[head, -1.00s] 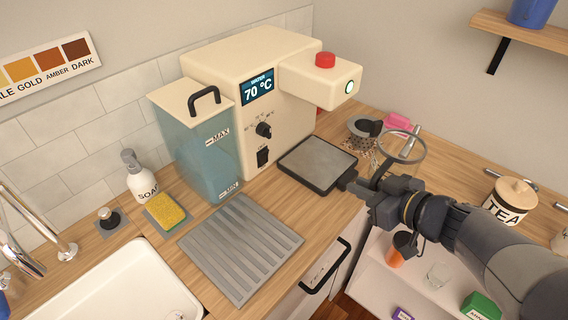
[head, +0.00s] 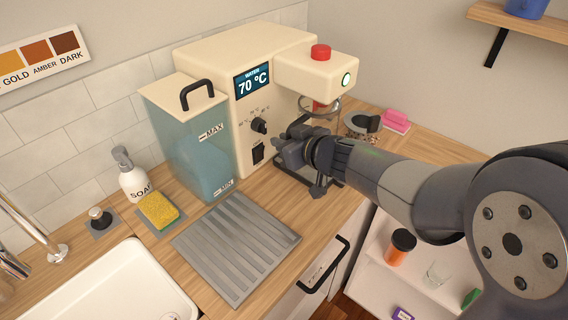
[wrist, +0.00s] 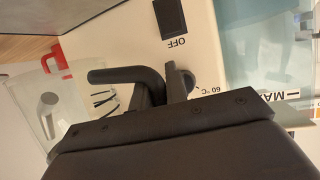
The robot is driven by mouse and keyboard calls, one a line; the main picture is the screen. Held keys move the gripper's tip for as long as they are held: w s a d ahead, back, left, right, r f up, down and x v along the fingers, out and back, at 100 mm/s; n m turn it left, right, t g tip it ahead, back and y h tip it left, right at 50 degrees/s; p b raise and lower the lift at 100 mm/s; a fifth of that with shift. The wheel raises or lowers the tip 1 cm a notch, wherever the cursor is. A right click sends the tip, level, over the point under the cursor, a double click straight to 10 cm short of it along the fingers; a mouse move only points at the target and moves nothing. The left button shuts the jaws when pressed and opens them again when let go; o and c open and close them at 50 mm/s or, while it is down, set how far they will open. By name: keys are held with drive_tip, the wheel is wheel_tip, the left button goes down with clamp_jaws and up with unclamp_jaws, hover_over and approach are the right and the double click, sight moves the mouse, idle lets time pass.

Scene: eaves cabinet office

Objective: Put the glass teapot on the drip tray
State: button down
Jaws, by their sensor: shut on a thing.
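The glass teapot (head: 320,105) is clear, with a round rim, and is under the machine's spout in the head view. In the wrist view its glass body (wrist: 40,110) is at the left and its black handle (wrist: 125,76) reaches into my gripper. My gripper (head: 290,148) is shut on that handle, in front of the machine; its jaws also show in the wrist view (wrist: 168,88). The drip tray (head: 287,177) lies below, mostly hidden by my gripper and arm. I cannot tell whether the teapot's base touches it.
The cream water machine (head: 250,60) stands behind, with its spout head (head: 318,75) overhanging the teapot and a blue tank (head: 195,140) at its left. A ribbed grey mat (head: 235,250) lies empty in front.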

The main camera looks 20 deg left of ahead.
drive_tip(key=f+b, duration=0.3)
drive_tip(key=f, duration=0.3)
drive_tip(key=shift+d+f, duration=0.2)
drive_tip(key=shift+a+f+b, duration=0.15)
drive_tip(key=shift+a+b, duration=0.05)
drive_tip(key=shift+b, duration=0.1)
drive_tip(key=shift+f, duration=0.15)
drive_tip(key=c, duration=1.4)
unclamp_jaws()
